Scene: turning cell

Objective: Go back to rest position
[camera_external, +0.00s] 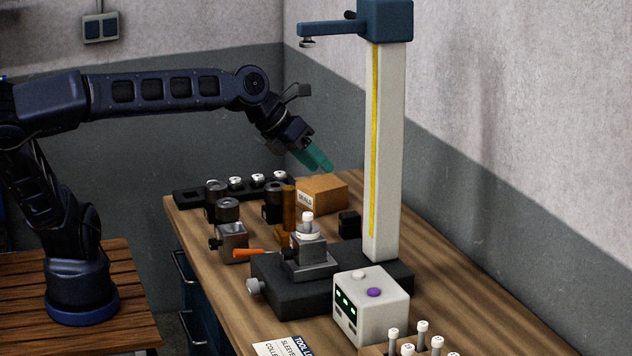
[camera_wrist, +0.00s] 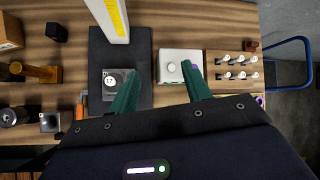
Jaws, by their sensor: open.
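My gripper (camera_external: 317,158) has green fingers and hangs in the air above the back part of the workbench (camera_external: 460,290), at the end of my outstretched arm. In the wrist view my gripper (camera_wrist: 160,92) shows two green fingers spread apart with nothing between them. The fingers point toward the black base plate (camera_wrist: 140,60) and the white control box (camera_wrist: 181,64) below. No rest stand or marked rest spot is visible.
A tall white column (camera_external: 385,150) with a blue head rises from the black base, right of my gripper. A cardboard box (camera_external: 322,194), dark tool holders (camera_external: 228,210), an orange-handled tool (camera_external: 250,253) and white-topped pins (camera_external: 422,330) stand on the bench. Open air surrounds my arm.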

